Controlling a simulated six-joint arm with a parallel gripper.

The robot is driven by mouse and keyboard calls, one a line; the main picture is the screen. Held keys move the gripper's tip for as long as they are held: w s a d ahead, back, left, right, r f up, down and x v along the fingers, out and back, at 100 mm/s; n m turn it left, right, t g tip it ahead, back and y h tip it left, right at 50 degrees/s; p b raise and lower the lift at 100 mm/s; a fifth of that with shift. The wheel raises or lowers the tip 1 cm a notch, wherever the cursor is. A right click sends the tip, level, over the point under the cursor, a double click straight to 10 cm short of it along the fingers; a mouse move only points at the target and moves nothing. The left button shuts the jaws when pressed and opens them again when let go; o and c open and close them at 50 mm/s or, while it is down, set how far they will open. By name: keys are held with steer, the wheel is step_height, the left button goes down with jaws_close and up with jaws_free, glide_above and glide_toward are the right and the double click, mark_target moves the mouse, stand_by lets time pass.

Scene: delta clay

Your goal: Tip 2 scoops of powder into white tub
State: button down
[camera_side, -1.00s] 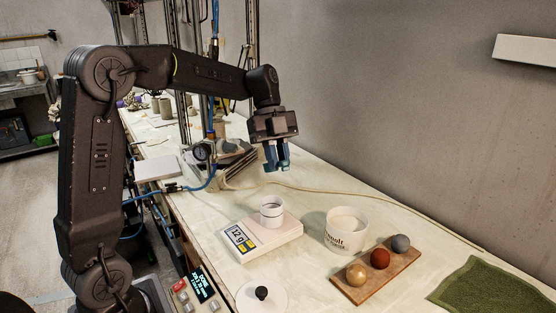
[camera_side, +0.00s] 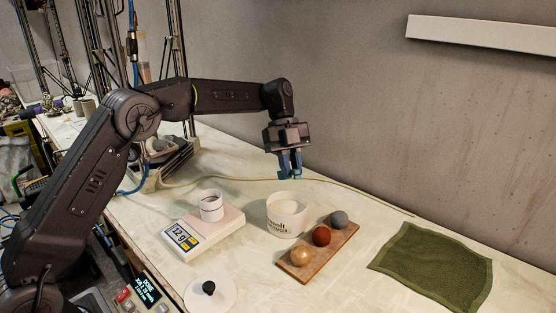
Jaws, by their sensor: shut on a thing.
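A small white tub (camera_side: 211,211) stands upright on the pale platform of a scale (camera_side: 203,232) whose display reads about 12.9. A larger white pot (camera_side: 286,222) with dark lettering stands to its right, with pale powder (camera_side: 287,202) inside. My gripper (camera_side: 290,174), with blue fingers pointing down, hangs in the air over the back of the larger pot, apart from it in the picture. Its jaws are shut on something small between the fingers. I cannot make out its shape or whether it carries powder. The inside of the small tub is hard to see.
A wooden board (camera_side: 316,256) with gold, red and grey balls sits right of the pot. A green cloth (camera_side: 434,264) lies at the right. A white disc with a black knob (camera_side: 208,289) lies in front. A pale cord (camera_side: 370,202) runs behind.

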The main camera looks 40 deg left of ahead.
steer(key=shift+f, duration=5.65)
steer(key=shift+s, duration=0.1)
steer(key=shift+r, duration=4.4)
steer(key=shift+a, duration=0.1)
steer(key=s+a+r+n+t, duration=0.1)
steer(key=s+a+r+n, duration=0.2)
steer(key=s+a, duration=0.7)
steer(key=shift+s+a+t, duration=0.4)
steer(key=shift+s, duration=1.2)
steer(key=shift+n+h, duration=0.3)
steer(key=shift+n, duration=0.1)
